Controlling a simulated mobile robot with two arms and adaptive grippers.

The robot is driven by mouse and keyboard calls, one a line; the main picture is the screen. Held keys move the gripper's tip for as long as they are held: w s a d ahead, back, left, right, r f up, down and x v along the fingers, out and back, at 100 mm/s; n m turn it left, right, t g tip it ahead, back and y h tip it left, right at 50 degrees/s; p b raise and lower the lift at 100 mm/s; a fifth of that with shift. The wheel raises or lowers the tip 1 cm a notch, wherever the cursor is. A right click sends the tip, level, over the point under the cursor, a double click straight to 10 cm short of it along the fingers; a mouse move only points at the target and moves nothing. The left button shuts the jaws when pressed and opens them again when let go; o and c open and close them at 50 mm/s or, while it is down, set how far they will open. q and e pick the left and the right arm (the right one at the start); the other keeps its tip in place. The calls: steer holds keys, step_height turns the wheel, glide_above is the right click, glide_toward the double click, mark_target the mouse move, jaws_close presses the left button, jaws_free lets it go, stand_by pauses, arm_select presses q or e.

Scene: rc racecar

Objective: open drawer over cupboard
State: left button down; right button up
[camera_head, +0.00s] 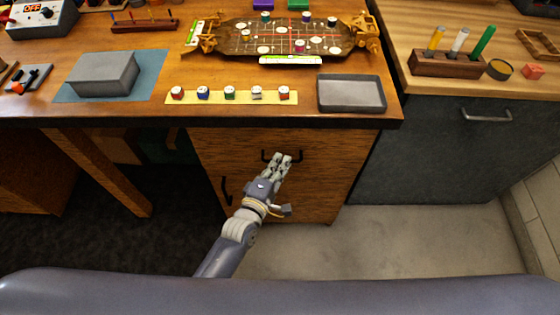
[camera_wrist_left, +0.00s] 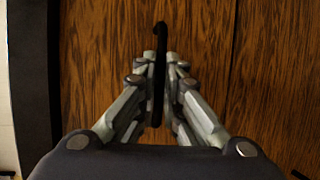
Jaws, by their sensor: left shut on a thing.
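The wooden drawer (camera_head: 320,148) sits just under the tabletop and above the wooden cupboard door (camera_head: 296,202). It looks flush with the front. Its dark bar handle (camera_head: 265,155) is partly hidden by my left gripper (camera_head: 283,158). In the left wrist view the drawer handle (camera_wrist_left: 160,70) runs between the two fingers of my left gripper (camera_wrist_left: 160,58), which are closed on it. The cupboard door's dark handle (camera_head: 224,190) is at the left of the door, apart from the gripper. My right gripper is not in view.
The tabletop (camera_head: 150,112) overhangs the drawer and holds a grey tray (camera_head: 351,93), a strip of small jars (camera_head: 231,97) and a grey box (camera_head: 104,74). A grey cabinet (camera_head: 450,160) stands at the right. The floor (camera_head: 400,240) in front is clear.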

arm_select(q)
steer(key=s+p, duration=0.4)
steer(key=s, duration=2)
steer(key=shift+s, duration=0.35)
steer(key=c, duration=1.7)
jaws_free()
steer(key=shift+s, duration=0.1)
steer(key=v, duration=1.2)
steer(key=shift+r, duration=0.1)
